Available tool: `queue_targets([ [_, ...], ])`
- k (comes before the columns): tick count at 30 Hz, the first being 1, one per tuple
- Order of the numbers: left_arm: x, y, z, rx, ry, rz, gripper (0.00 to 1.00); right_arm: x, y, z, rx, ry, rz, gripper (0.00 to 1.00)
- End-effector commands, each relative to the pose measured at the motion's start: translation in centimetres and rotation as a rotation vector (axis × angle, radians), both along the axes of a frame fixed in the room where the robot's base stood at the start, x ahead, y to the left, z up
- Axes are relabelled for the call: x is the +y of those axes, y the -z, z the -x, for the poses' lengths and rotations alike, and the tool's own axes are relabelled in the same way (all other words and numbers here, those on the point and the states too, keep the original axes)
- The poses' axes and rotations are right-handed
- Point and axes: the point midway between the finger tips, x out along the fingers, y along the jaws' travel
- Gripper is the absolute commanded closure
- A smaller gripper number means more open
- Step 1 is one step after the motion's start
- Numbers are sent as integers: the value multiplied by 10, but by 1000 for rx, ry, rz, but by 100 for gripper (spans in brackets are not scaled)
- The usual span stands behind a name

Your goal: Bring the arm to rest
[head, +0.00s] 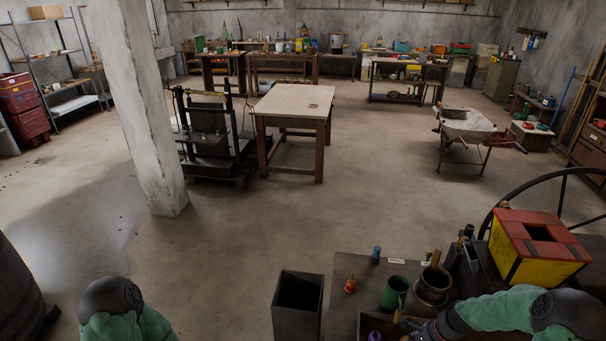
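My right arm (505,308) comes in from the lower right, in green covering with dark joints. Its dark wrist end (440,328) reaches left over the front edge of a dark bench (347,268), beside a brown jug-like pot (432,288). The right gripper's fingers are too small and cut off by the lower edge to make out. Of my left arm only a green part with a dark round joint (112,299) shows at the lower left. The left gripper is outside the picture.
The bench bears a green mug (394,293), a small red item (350,285), a blue-topped item (376,254) and a red-yellow box (538,247). A dark open bin (298,304) stands left of it. A pillar (148,110) stands left. The middle floor is clear.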

Motion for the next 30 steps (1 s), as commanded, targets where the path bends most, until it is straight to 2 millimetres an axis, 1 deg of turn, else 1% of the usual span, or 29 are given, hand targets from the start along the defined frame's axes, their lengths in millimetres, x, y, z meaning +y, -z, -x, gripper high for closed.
queue_targets([
  [1,0,3,0,0,0,0,60,16,12,3,-9,-55,1,46],
  [5,0,8,0,-1,0,0,60,60,42,13,-55,-225,18,46],
  [8,0,13,0,-1,0,0,60,106,70,30,-108,-416,34,46],
  [9,0,16,0,-1,0,0,60,126,81,40,-134,-505,39,46],
  [11,0,20,0,-1,0,0,60,156,95,57,-177,-640,49,46],
  [12,0,22,0,-1,0,0,60,173,102,69,-207,-728,55,46],
  [14,0,25,0,-1,0,0,60,197,111,87,-250,-852,63,46],
  [15,0,27,0,0,0,0,60,210,115,99,-278,-927,66,46],
  [16,0,28,0,0,0,0,60,219,118,108,-296,-979,69,46],
  [18,0,30,0,0,0,0,60,234,121,125,-335,-1080,75,46],
  [21,0,32,0,0,0,0,60,248,123,142,-376,-1181,80,46],
  [22,0,32,0,0,0,0,60,250,123,144,-382,-1194,81,46],
  [30,0,32,0,0,0,0,60,250,123,144,-382,-1194,81,46],
])
